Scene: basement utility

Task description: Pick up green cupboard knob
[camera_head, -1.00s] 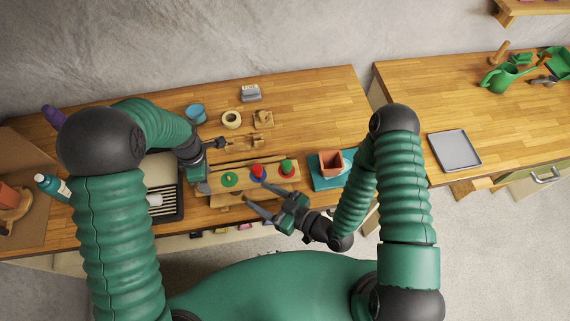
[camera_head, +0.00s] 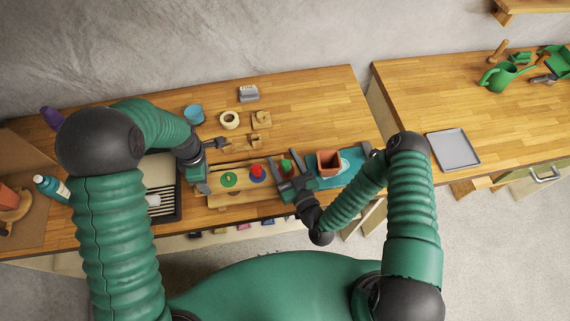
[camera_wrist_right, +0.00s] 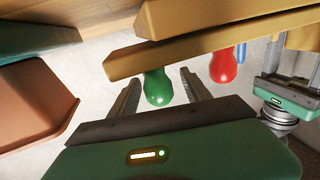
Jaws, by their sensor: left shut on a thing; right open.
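The green cupboard knob (camera_head: 286,166) is at the right end of a wooden rack (camera_head: 240,194). In the right wrist view, the knob (camera_wrist_right: 157,88) hangs below the rack's edge (camera_wrist_right: 220,33). My right gripper (camera_head: 286,168) is open, with one finger on each side of the knob; its fingers also show in the wrist view (camera_wrist_right: 160,92), apart from the knob. My left gripper (camera_head: 203,181) is shut at the rack's left end, apparently on the rack. It shows at the right of the wrist view (camera_wrist_right: 288,75).
A red knob (camera_head: 257,171) and a flat green piece (camera_head: 229,180) are left of the green knob. A terracotta pot (camera_head: 329,162) on a teal tray (camera_head: 352,163) stands close to the right. A blue cup (camera_head: 194,114) and small wooden pieces lie behind.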

